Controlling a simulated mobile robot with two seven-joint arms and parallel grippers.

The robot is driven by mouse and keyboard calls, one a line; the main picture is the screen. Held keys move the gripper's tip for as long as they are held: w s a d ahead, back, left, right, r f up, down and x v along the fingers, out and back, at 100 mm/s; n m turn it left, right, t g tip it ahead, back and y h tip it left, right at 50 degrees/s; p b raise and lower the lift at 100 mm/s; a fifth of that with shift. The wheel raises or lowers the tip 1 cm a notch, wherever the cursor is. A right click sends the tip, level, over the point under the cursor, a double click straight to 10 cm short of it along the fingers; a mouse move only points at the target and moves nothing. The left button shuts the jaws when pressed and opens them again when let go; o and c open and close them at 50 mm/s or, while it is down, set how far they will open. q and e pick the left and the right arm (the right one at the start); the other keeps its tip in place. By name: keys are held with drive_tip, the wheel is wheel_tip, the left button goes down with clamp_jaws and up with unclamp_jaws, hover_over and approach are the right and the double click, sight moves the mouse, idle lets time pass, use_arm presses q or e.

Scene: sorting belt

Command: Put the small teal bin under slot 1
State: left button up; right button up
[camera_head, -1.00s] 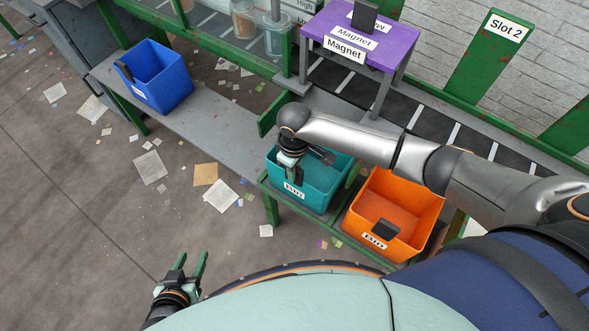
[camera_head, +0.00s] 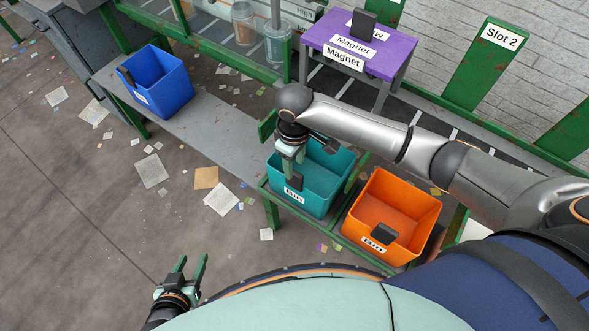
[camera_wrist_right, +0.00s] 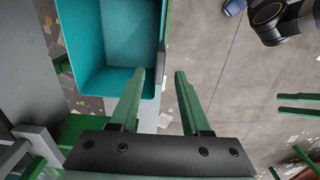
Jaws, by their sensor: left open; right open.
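The small teal bin (camera_head: 325,172) sits upright on a green-framed stand, left of the orange bin. Its near wall carries a dark tab (camera_head: 295,181) and a "Bin" label. My right gripper (camera_head: 290,168) is open and empty over that wall. In the right wrist view, its green fingers (camera_wrist_right: 161,76) lie to either side of the line of the teal bin's (camera_wrist_right: 118,40) wall; I cannot tell whether they reach below the rim. My left gripper (camera_head: 190,265) is open and empty over the floor at lower left. No slot 1 label is in view.
An orange bin (camera_head: 390,205) stands close beside the teal one. A blue bin (camera_head: 158,80) is on a grey shelf (camera_head: 215,130) with bare room. A purple magnet table (camera_head: 362,44) stands over the belt; a Slot 2 sign (camera_head: 500,37) is behind. Scraps litter the floor.

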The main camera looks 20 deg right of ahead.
wheel_tip(320, 180, up, 5)
drive_tip(key=shift+f, duration=0.1)
drive_tip(key=s+a+f+m+t+y, duration=0.25)
drive_tip(key=s+a+f+y, duration=0.2)
drive_tip(key=a+f, duration=0.3)
use_arm(q)
drive_tip(key=shift+r, duration=0.4)
use_arm(e)
drive_tip(key=s+d+f+m+t+h, duration=0.1)
drive_tip(key=s+d+f+t, duration=0.1)
drive_tip(key=d, duration=0.4)
drive_tip(key=s+d+f+m+t+h, duration=0.1)
drive_tip(key=s+d+f+m+t, duration=0.1)
drive_tip(key=s+d+t, duration=0.3)
drive_tip(key=shift+s+d+f, duration=0.3)
drive_tip(key=shift+s+d, duration=0.35)
drive_tip(key=shift+s, duration=0.4)
use_arm(q)
drive_tip(key=shift+p, duration=0.3)
drive_tip(key=shift+c, duration=0.3)
